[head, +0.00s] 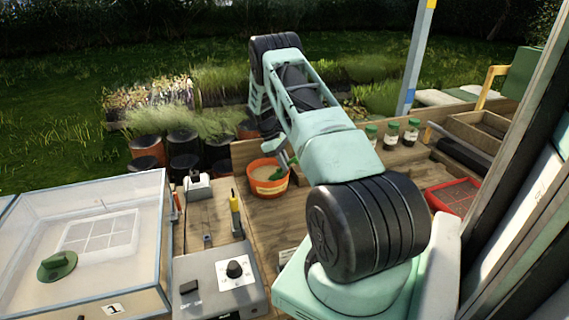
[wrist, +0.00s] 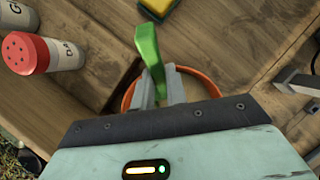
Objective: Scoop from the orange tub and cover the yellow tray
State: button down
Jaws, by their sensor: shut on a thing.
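The orange tub (head: 268,190) stands on the wooden bench in the head view, with pale loose material inside. Its rim (wrist: 208,82) shows behind my gripper in the wrist view. My gripper (wrist: 160,88) is shut on a green scoop (wrist: 149,48). In the head view the scoop (head: 284,176) is at the tub's right side, low over its opening. I cannot tell whether it touches the material or holds any. My arm partly hides my gripper there. I cannot make out a yellow tray in either view.
A red tray (head: 456,196) lies on the right of the bench. Green-lidded jars (head: 391,134) stand at the back. A clear-lidded box (head: 90,240) and grey device (head: 215,283) are at left. The wrist view shows a red-capped shaker (wrist: 28,53) and yellow-green sponge (wrist: 157,8).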

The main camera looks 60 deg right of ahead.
jog(key=shift+r+t+p, duration=0.4)
jog(key=shift+r+p, duration=0.05)
jog(key=shift+r, duration=0.05)
jog(key=shift+r+t+p, duration=0.4)
jog(key=shift+r+t, duration=0.15)
jog(key=shift+t, duration=0.45)
jog(key=shift+r+t+y+p, duration=0.25)
jog(key=shift+r+t+p, duration=0.45)
jog(key=shift+r, duration=0.7)
jog(key=shift+r+t+y+p, duration=0.25)
jog(key=shift+r+t+p, duration=0.45)
jog(key=shift+r, duration=0.7)
jog(key=shift+r+t+p, duration=0.55)
jog(key=shift+r+t, duration=0.05)
jog(key=shift+r, duration=0.75)
jog(key=shift+r+t+p, duration=0.55)
jog(key=shift+r+t, duration=0.05)
jog(key=shift+r, duration=0.75)
jog(key=shift+s+f, duration=0.1)
